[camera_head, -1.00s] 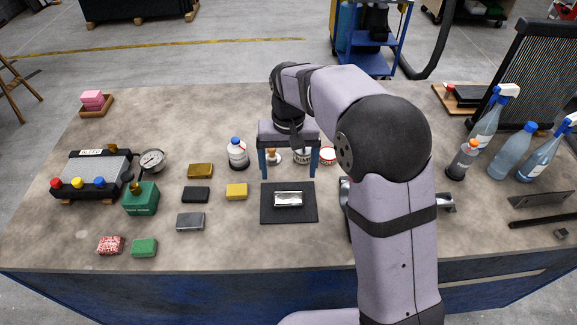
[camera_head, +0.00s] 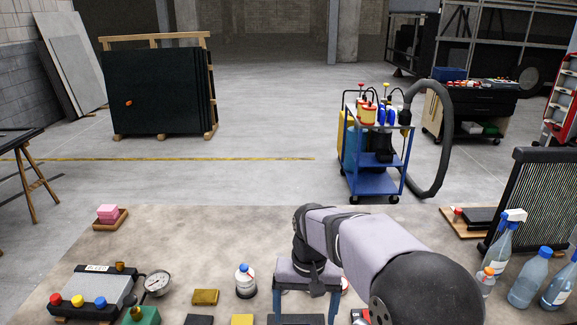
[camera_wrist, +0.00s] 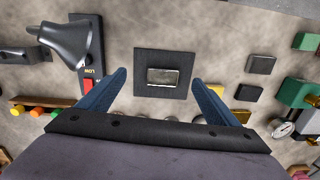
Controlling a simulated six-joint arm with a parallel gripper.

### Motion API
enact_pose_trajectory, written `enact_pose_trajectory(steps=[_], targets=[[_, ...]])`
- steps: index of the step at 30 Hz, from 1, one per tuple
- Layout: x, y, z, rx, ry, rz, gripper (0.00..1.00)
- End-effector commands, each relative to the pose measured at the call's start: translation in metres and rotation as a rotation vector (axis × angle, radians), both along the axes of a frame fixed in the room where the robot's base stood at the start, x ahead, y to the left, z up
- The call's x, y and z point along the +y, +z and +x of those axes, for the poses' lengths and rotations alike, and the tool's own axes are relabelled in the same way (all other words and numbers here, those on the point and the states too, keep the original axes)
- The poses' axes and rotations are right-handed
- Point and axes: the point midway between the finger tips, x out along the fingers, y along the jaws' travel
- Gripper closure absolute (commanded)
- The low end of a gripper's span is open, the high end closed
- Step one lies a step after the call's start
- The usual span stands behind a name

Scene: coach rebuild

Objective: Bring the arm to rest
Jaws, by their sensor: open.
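My gripper (camera_head: 306,303) hangs fingers-down over the workbench, just right of a small white bottle with a blue cap (camera_head: 245,281). In the wrist view its two blue fingers (camera_wrist: 160,82) are wide apart with nothing between them. Beyond the fingertips a silver block (camera_wrist: 163,77) lies on a dark square mat (camera_wrist: 143,58), apart from the fingers. In the head view the lower part of the arm is cut off by the bottom edge.
A pressure gauge (camera_head: 157,283) and small blocks, one gold (camera_head: 205,297), lie left of my gripper. Spray bottles (camera_head: 506,235) and a black finned panel (camera_head: 540,200) stand at the right. A blue cart (camera_head: 375,183) stands behind the bench. The bench's back middle is clear.

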Motion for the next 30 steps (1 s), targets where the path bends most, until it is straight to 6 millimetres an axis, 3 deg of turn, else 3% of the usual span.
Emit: enact_pose_trajectory(steps=[1, 8, 15, 21, 30], targets=[[-0.006, 0.008, -0.017, 0.01, -0.021, 0.007, 0.15], [-0.029, 0.009, -0.087, 0.044, -0.11, 0.034, 0.15], [-0.086, -0.047, -0.139, -0.005, -0.024, 0.001, 0.15], [-0.107, -0.067, -0.164, -0.025, 0.04, -0.02, 0.15], [-0.11, -0.069, -0.168, -0.029, 0.053, -0.024, 0.15]])
